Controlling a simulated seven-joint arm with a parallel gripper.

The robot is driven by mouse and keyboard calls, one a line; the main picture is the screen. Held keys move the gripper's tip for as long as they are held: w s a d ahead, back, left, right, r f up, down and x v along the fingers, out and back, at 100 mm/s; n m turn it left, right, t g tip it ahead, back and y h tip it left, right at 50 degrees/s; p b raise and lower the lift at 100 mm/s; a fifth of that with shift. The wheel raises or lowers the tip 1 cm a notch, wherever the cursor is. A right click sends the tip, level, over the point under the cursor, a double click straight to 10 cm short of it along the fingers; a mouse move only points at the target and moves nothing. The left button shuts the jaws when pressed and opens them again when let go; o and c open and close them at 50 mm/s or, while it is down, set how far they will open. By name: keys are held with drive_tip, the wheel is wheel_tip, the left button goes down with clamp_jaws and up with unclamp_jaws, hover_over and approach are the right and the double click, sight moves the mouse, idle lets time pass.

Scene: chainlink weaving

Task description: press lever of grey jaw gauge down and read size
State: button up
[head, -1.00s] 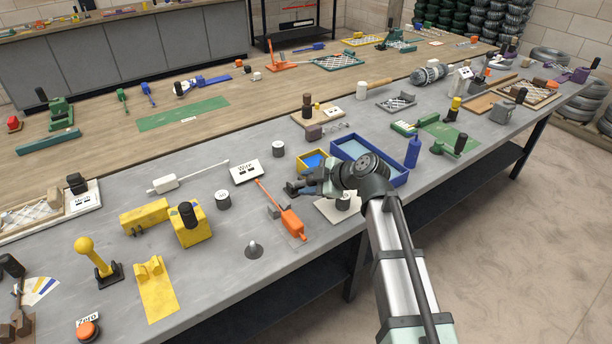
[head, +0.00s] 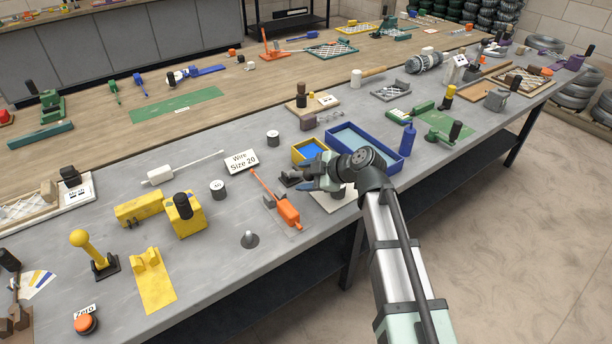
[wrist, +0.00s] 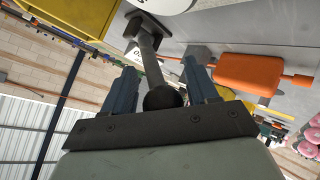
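My gripper (head: 307,176) is low over the grey bench, its fingers pointing left. A small dark grey device (head: 289,181) sits just left of the fingers; I take it to be the jaw gauge. In the wrist view a dark grey base (wrist: 133,26) carries a lever (wrist: 152,66) with a black ball end (wrist: 163,97). The ball lies between my two separated fingers (wrist: 160,88); I cannot tell whether they touch it. The gauge's jaws are not clear. A white sign (head: 240,161) behind it reads "Wire Size 20".
An orange tool (head: 288,211) lies close in front left of my gripper. A pale plate (head: 325,204) lies under my wrist.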

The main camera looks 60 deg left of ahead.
drive_tip(key=shift+o, duration=0.3)
drive_tip(key=shift+d+r, duration=0.1)
drive_tip(key=v, duration=1.3)
drive_tip(key=shift+d+r, duration=0.2)
drive_tip(key=shift+w, duration=0.1)
